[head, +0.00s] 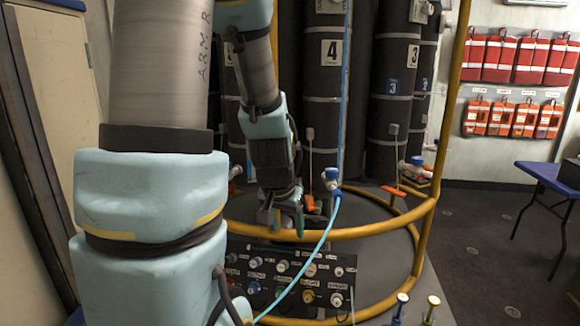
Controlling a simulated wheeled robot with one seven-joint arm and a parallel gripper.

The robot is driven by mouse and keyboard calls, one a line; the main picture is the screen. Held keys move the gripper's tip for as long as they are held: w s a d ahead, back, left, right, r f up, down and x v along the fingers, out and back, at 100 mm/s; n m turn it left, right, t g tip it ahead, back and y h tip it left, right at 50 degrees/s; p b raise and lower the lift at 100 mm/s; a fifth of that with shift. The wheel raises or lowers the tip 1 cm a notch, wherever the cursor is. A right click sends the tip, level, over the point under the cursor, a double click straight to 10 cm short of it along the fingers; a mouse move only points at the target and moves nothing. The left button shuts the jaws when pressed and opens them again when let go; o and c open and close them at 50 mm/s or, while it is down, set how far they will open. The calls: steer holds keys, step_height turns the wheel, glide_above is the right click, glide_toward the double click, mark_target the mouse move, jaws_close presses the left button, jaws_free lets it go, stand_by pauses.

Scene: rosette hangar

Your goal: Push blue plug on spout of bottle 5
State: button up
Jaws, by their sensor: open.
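My gripper (288,222) points down just behind the yellow rail, its two greenish fingers apart, with nothing seen between them. A blue connector (336,193) on a light blue hose is at a white and blue spout (329,178) low in front of bottle 4 (321,90), to the right of my gripper. I cannot tell whether this is the blue plug of the task. No number 5 is visible. My arm covers the area left of bottle 4, where a bit of a blue and white fitting (236,171) shows.
A yellow rail (390,220) rings the dark bottles, including bottle 3 (392,110). A black panel (318,282) with several labelled coloured plugs hangs below it. The hose (312,258) crosses the rail and panel. A blue table (550,176) stands right; floor before it is clear.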

steer(key=w+d+f+m+t+b, duration=0.2)
steer(key=w+d+f+m+t, duration=0.15)
steer(key=w+d, duration=0.35)
steer(key=m+t+y+b, duration=0.2)
steer(key=m+t+b, duration=0.2)
steer(key=m+t, duration=0.7)
glide_toward(339, 198)
steer(key=w+m, duration=0.1)
steer(key=shift+w+r+g, duration=0.1)
steer(key=shift+r+g, duration=0.15)
steer(key=shift+g, duration=0.1)
steer(key=shift+w+y, duration=0.15)
steer(key=shift+y, duration=0.25)
steer(key=shift+w+a, duration=0.15)
steer(key=shift+w, duration=2.05)
steer(key=shift+w+a, duration=0.15)
steer(key=shift+w, duration=2.05)
